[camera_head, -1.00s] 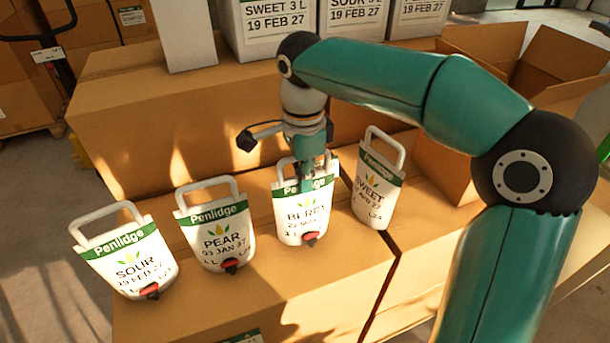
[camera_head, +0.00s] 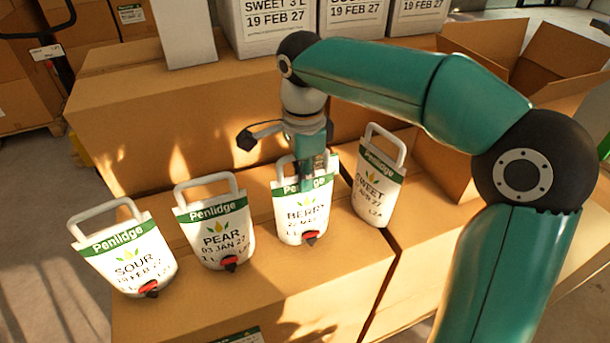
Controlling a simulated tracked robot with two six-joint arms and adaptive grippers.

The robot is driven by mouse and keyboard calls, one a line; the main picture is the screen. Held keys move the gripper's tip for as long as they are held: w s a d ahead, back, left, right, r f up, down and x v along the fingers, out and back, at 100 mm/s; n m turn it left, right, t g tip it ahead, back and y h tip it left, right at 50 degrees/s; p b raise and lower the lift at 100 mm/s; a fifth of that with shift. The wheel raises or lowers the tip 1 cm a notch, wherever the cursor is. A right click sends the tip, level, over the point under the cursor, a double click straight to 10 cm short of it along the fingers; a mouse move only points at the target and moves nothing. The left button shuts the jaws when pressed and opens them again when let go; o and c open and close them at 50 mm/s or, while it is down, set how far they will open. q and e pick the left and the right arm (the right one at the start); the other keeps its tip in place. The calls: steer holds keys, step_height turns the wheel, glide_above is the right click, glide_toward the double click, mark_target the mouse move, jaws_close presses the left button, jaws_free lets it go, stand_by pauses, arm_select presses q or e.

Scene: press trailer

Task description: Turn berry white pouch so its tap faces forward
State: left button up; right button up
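The berry white pouch (camera_head: 304,220) stands upright on a cardboard box, with its BERRY label and green Penlidge band towards me. Its red and black tap (camera_head: 310,238) is low on that front face. My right gripper (camera_head: 314,185) points down at the top of this pouch, its fingers overlapping the green band and part of the handle. The fingers overlap one another in this view, so I cannot tell whether they grip the pouch. My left gripper is not in view.
SOUR (camera_head: 130,262) and PEAR (camera_head: 216,236) pouches stand left of the berry pouch, their taps towards me. A SWEET pouch (camera_head: 378,190) stands close on the right, turned differently. White cartons (camera_head: 270,32) stand behind. An open cardboard box (camera_head: 445,165) is at right.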

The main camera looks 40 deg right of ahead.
steer(key=o, duration=0.4)
step_height(320, 180, up, 11)
steer(key=shift+w+f, duration=0.1)
steer(key=shift+f, duration=0.1)
steer(key=shift+r, duration=0.65)
